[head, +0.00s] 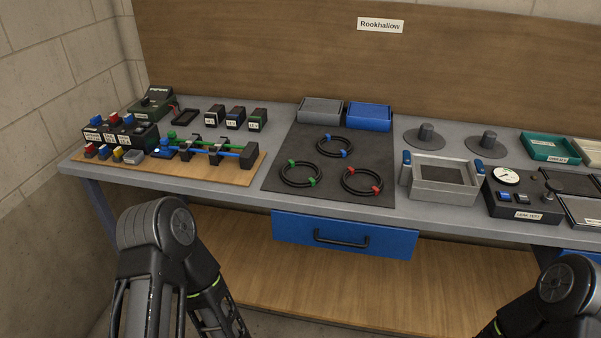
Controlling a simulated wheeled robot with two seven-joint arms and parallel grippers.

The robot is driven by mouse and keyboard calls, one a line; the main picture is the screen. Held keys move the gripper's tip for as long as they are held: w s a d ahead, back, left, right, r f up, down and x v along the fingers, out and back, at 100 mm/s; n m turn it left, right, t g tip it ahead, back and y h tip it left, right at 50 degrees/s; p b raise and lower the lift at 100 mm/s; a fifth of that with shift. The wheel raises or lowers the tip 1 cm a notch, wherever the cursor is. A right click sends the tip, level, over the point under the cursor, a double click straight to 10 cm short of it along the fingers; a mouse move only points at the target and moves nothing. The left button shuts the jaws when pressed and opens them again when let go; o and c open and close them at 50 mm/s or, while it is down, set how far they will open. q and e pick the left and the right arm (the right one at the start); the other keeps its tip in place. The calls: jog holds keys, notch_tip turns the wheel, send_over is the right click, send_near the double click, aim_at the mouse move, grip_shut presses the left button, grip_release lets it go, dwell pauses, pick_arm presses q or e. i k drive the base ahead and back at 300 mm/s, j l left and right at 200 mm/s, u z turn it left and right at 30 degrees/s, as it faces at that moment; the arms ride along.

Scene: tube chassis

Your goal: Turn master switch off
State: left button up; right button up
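No part in view carries a readable master switch label. A dark box labelled LEAK TEST (541,217) stands at the right of the bench. It has a round white gauge (506,176), a blue-topped switch (505,196) with a dark one beside it, and a knob (551,188). Whether any switch is on or off is too small to tell. A dark green device (152,103) with an unreadable label sits at the back left. My two arms show only as dark links at the bottom left and bottom right. Both grippers are out of view.
The grey bench (235,194) carries a wooden board (192,178) with rods and blocks, a dark mat (328,194) with three rings, grey (320,109) and blue (369,115) bins, and a grey tray fixture (444,193). A blue drawer (290,231) hangs below.

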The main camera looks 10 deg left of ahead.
aim_at(95, 121)
jog(key=u, duration=1.45)
jog(key=i+j+z, duration=0.1)
jog(key=z, duration=0.3)
jog(key=j+z, duration=0.2)
jog(key=z, duration=0.25)
jog(key=j+z, duration=0.15)
jog(key=z, duration=0.25)
jog(key=j+z, duration=0.15)
jog(key=j, duration=0.35)
jog(key=j+z, duration=0.2)
jog(key=j, duration=0.35)
jog(key=j+z, duration=0.15)
jog(key=j, duration=0.35)
jog(key=k+j+z, duration=0.15)
jog(key=j, duration=0.35)
jog(key=j+z, duration=0.2)
jog(key=j, duration=0.3)
jog(key=k+j, duration=0.1)
jog(key=j, duration=0.2)
jog(key=k+j, duration=0.1)
jog(key=j, duration=0.25)
jog(key=k+j, duration=0.1)
jog(key=j, duration=0.2)
